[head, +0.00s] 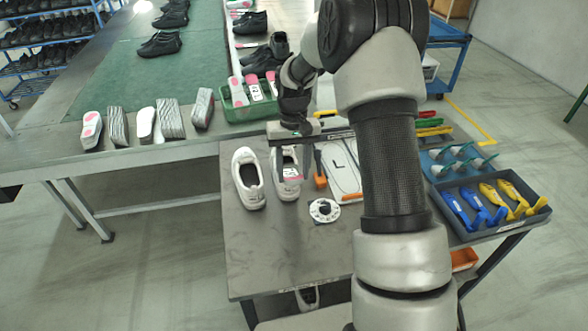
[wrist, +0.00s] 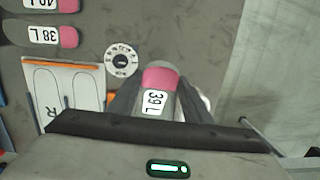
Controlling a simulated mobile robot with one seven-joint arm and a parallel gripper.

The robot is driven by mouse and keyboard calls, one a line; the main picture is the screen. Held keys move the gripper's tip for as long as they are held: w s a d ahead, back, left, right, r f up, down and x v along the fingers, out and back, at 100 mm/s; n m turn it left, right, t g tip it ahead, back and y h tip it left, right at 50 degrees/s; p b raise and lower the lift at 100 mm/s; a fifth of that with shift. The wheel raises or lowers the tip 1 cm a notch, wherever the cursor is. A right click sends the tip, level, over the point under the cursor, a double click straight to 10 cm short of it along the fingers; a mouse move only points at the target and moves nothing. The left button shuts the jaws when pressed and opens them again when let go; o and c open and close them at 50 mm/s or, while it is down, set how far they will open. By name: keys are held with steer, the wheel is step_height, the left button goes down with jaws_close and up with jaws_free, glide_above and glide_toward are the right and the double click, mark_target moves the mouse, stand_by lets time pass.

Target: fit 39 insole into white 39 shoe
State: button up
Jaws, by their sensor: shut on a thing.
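The insole marked 39 L (wrist: 157,102) has a pink end and a white label, and sits between the fingers of my gripper (wrist: 159,84). The shoes' sizes cannot be read. In the wrist view the shoe is almost wholly hidden.
A round dial (head: 324,210) and a foot-outline board (head: 341,168) lie right of the shoes. Insoles marked 38 L (wrist: 40,35) and another (wrist: 40,5) lie apart in the wrist view. A tray of blue and yellow tools (head: 495,206) stands right. The table's front left is clear.

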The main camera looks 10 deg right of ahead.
mark_target(288, 168)
steer(key=shift+w+f, duration=0.15)
steer(key=shift+w, duration=0.15)
steer(key=shift+w+f+b, duration=0.2)
steer(key=shift+w+f, duration=0.1)
steer(key=shift+w, duration=0.2)
steer(key=shift+w+f+b, duration=0.15)
steer(key=shift+w+f, duration=0.1)
steer(key=shift+w, duration=0.25)
steer(key=shift+w+d+f+b, duration=0.1)
steer(key=shift+w+f+b, duration=0.4)
steer(key=shift+w, duration=0.4)
steer(key=shift+w+d+f+b, duration=0.1)
steer(key=shift+w+f+b, duration=0.15)
steer(key=shift+w+f, duration=0.5)
steer(key=shift+t, duration=0.5)
steer(key=shift+w+d+f+b, duration=0.1)
steer(key=shift+w+f+b, duration=0.2)
steer(key=shift+w, duration=0.65)
steer(key=shift+w+f+b, duration=0.15)
steer(key=shift+w+f, duration=0.15)
steer(key=shift+w, duration=0.6)
steer(key=shift+w+d+f+b, duration=0.1)
steer(key=shift+w+f+b, duration=0.2)
steer(key=shift+w, duration=0.65)
steer(key=shift+f+b, duration=0.3)
steer(key=shift+f+t+b, duration=0.5)
steer(key=shift+f+b, duration=0.1)
steer(key=shift+b, duration=0.55)
steer(key=shift+s, duration=0.1)
steer(key=o, duration=1.1)
